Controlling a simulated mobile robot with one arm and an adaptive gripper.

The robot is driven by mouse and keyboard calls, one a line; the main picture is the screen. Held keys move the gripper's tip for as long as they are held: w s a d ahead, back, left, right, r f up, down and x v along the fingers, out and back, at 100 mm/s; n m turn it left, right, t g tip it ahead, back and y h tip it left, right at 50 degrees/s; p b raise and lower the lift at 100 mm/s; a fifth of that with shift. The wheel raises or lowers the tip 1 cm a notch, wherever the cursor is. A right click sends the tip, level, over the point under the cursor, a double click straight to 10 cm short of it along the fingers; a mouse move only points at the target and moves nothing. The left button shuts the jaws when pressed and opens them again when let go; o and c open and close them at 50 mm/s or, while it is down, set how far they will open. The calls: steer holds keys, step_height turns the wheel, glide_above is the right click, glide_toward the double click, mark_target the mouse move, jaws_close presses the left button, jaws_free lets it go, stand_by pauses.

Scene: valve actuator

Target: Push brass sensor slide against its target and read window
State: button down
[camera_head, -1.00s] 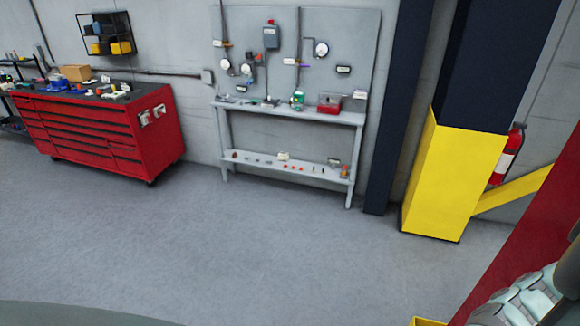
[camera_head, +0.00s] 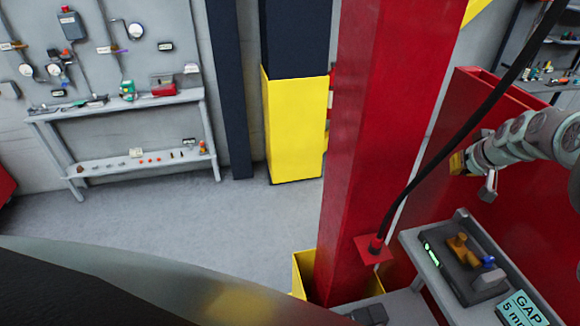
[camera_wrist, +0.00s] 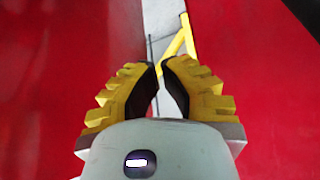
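In the head view, the brass sensor slide (camera_head: 461,248) appears as a small brass-coloured piece on a dark fixture (camera_head: 462,282) at the lower right. A blue part (camera_head: 488,262) sits to its right. A green lit strip (camera_head: 431,254), perhaps the read window, shows on the fixture's left side; its reading is too small to make out. My gripper (camera_head: 473,178) is above the fixture and apart from it. In the wrist view, its yellow fingers (camera_wrist: 158,72) have a gap between their tips and hold nothing. The slide is not visible there.
A blue sign (camera_head: 520,309) reads "GAP 5 m", cut off by the frame. The fixture stands on a grey bench (camera_head: 415,246). A red column (camera_head: 375,120) with a black cable (camera_head: 431,155) stands left of it. Red panels (camera_head: 510,215) stand behind my gripper.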

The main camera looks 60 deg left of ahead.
mark_target(466, 250)
steer(key=s+d+f+n+g+h, duration=0.1)
steer(key=s+d+f+g+h, duration=0.15)
steer(key=d, duration=0.35)
steer(key=b+x, duration=0.8)
steer(key=b, duration=0.4)
steer(key=shift+s+d+f, duration=0.1)
steer(key=shift+s, duration=0.05)
steer(key=shift+a, duration=0.25)
steer(key=shift+x, duration=0.85)
steer(key=d+p, duration=0.1)
steer(key=s+p, duration=0.1)
steer(key=p, duration=0.1)
steer(key=shift+d+r, duration=0.2)
steer(key=shift+d, duration=0.2)
steer(key=p, duration=0.2)
steer(key=shift+s+d+p, duration=0.15)
steer(key=shift+d+p, duration=0.15)
steer(key=shift+p, duration=0.05)
steer(key=p, duration=0.2)
steer(key=shift+s+d+p, duration=0.25)
steer(key=shift+d+p, duration=0.1)
steer(key=shift+p, duration=0.05)
steer(key=shift+s+d+f+p, duration=0.2)
steer(key=shift+f+p, duration=0.05)
steer(key=shift+p, duration=0.25)
steer(key=shift+f, duration=0.1)
